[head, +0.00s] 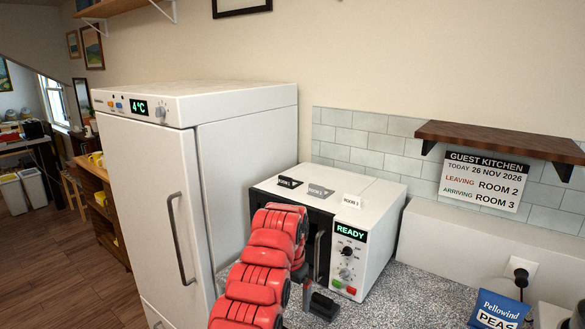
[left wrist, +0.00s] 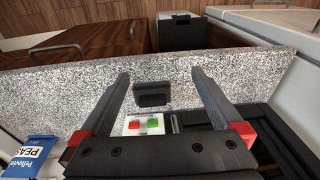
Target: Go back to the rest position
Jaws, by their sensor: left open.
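My left arm, red with black joints, comes up from the bottom of the head view and bends over in front of the white microwave (head: 385,215). My left gripper (head: 308,287) hangs low by the microwave's front, close to its handle, and is partly hidden by the arm. In the left wrist view, the left gripper (left wrist: 160,72) has its two dark fingers wide apart with nothing held between them. A small black block (left wrist: 152,94) shows beyond them, apart from the fingers. My right gripper is in neither view.
A tall white fridge (head: 155,200) stands left of the microwave. The speckled counter (head: 400,305) has a blue peas bag (head: 498,312) at right, also in the left wrist view (left wrist: 27,150). A wooden shelf (head: 500,140) juts from the wall. Floor is free at far left.

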